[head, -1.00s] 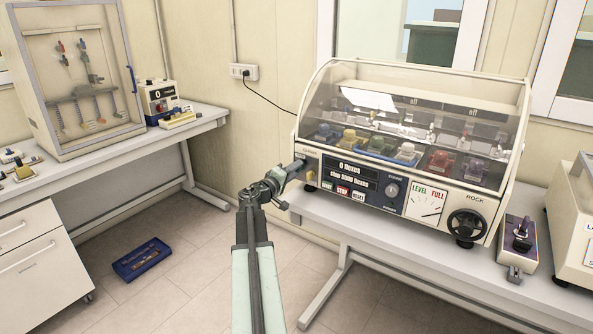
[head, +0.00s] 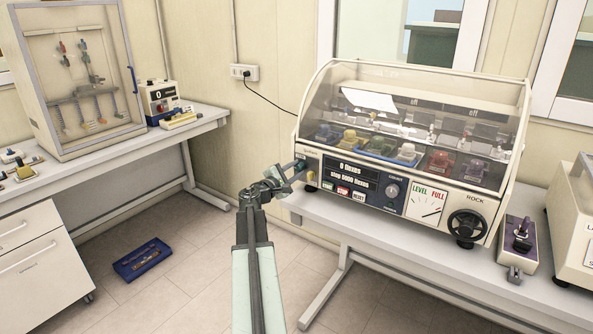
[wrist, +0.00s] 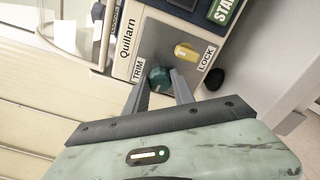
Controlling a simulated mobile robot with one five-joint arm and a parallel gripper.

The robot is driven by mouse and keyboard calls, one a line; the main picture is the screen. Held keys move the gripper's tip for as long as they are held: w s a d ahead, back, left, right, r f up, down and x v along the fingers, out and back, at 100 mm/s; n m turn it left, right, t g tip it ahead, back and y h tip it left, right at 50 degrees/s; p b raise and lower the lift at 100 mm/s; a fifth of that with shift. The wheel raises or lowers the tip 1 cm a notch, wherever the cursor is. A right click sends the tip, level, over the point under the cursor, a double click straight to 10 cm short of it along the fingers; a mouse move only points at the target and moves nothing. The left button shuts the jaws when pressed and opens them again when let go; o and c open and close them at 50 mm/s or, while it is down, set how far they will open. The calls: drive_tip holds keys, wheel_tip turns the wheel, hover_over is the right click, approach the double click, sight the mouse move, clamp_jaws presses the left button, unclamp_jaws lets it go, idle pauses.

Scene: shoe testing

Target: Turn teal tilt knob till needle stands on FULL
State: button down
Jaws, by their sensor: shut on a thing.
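The teal knob (wrist: 158,78) sits beside the label TRIM in the wrist view. My gripper (wrist: 159,84) is shut on it, one finger on each side. In the head view the teal knob (head: 300,165) shows at the left end of the machine's front panel, with my gripper (head: 296,172) at it. The gauge (head: 427,204) is a white face marked LEVEL on the left and FULL on the right. Its thin needle leans up to the right; its exact mark is too small to tell.
A yellow knob (wrist: 185,52) by the label LOCK is close to the teal one. A black handwheel (head: 466,226) marked ROCK is at the panel's right. A clear hood (head: 420,95) covers several coloured shoes. A blue tray (head: 142,262) lies on the floor.

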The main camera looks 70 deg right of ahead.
drive_tip(key=shift+f+n, duration=0.1)
drive_tip(key=shift+n, duration=1)
drive_tip(key=c, duration=1.1)
unclamp_jaws()
drive_tip(key=shift+o, duration=0.2)
drive_tip(key=v, duration=0.8)
